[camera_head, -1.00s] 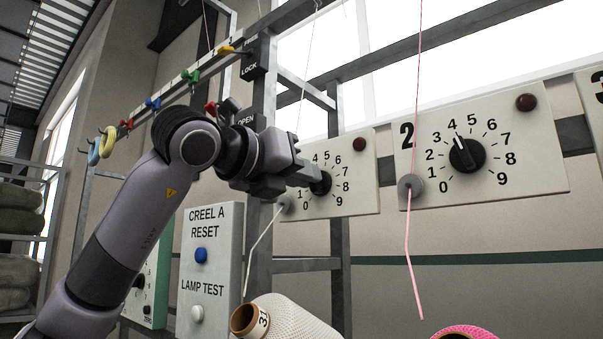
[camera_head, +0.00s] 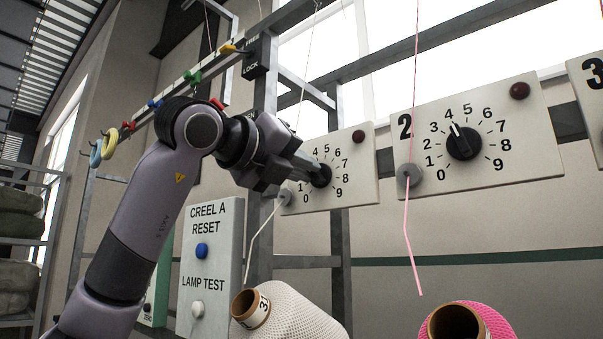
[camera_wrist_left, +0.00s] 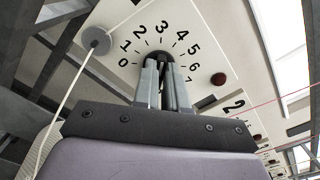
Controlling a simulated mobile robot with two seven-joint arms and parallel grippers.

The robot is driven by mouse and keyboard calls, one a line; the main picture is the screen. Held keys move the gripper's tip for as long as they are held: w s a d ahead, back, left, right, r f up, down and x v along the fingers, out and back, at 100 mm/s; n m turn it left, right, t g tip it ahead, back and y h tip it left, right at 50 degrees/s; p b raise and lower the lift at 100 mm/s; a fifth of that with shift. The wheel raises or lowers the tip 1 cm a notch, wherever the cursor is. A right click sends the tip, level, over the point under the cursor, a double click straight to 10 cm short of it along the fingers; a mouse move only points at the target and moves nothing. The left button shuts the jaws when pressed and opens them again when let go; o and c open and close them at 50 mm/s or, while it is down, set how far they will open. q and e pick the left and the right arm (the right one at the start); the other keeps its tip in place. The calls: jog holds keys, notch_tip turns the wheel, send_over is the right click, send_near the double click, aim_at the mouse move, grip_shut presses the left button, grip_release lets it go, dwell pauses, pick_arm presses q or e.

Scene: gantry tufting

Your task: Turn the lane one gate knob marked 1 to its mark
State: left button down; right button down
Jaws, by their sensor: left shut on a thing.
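The lane one gate panel (camera_head: 358,190) is a pale plate with numbers in an arc around a black knob (camera_head: 323,176). My left gripper (camera_head: 312,171) reaches in from the left and is shut on this knob. The left wrist view shows both fingers (camera_wrist_left: 160,72) close together on the knob (camera_wrist_left: 157,55), which they largely cover. The knob's pointer is hidden there, and the panel's lane number is hidden in the head view. My right gripper is not in view.
The lane 2 panel (camera_head: 535,130) stands to the right, its knob (camera_head: 464,142) pointing near 4. A CREEL A RESET box (camera_head: 228,262) with blue and white buttons is below my arm. Yarn cones (camera_head: 290,318) stand below. A white yarn (camera_head: 262,232) hangs near the gripper.

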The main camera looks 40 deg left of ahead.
pick_arm(q)
jog(key=shift+n, duration=0.5)
jog(key=c, duration=1.2)
grip_release()
jog(key=shift+s, duration=0.1)
jog(key=shift+s+a+b, duration=0.2)
jog(key=shift+s+b, duration=0.3)
jog(key=shift+s, duration=1.25)
jog(key=shift+s+a+b, duration=0.15)
jog(key=shift+s+b, duration=0.3)
jog(key=shift+s, duration=1.3)
